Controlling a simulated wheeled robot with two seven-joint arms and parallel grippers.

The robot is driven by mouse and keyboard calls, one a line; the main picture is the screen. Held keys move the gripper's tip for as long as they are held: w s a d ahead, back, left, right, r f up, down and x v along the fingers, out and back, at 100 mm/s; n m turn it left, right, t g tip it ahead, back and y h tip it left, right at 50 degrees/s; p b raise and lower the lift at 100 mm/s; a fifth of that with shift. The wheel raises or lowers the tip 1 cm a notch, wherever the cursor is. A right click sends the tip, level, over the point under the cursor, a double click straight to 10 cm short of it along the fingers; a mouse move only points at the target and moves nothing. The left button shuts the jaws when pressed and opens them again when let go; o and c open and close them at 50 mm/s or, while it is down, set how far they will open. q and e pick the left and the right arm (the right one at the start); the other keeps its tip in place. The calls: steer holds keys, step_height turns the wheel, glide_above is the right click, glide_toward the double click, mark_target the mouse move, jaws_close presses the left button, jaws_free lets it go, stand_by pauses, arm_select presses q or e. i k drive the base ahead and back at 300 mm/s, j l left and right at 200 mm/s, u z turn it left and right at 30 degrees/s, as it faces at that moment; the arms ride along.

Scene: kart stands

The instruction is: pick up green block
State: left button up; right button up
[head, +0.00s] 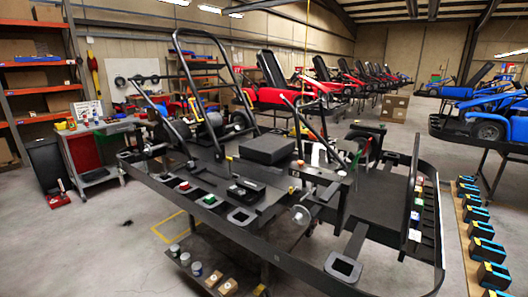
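A small green block (209,199) sits on the black kart frame (245,217), left of the middle of the head view. It lies on a dark pad or holder; its exact seating is too small to tell. No gripper is visible in the head view, and neither arm shows.
A small red block (184,185) lies left of the green one. A black box (267,149) stands on the frame behind. Several cans and jars (197,269) stand on a lower shelf in front. Grey floor is open at left front.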

mark_target(209, 200)
steer(key=i+j, duration=0.15)
steer(key=j, duration=0.25)
steer(key=i+j+z, duration=0.1)
steer(key=j, duration=0.3)
steer(key=i+j, duration=0.2)
steer(key=j, duration=0.2)
steer(key=i+j+z, duration=0.15)
steer(key=j, duration=0.25)
steer(key=i+j, duration=0.15)
steer(key=j, duration=0.25)
steer(key=i+j+z, duration=0.1)
steer(key=j, duration=0.35)
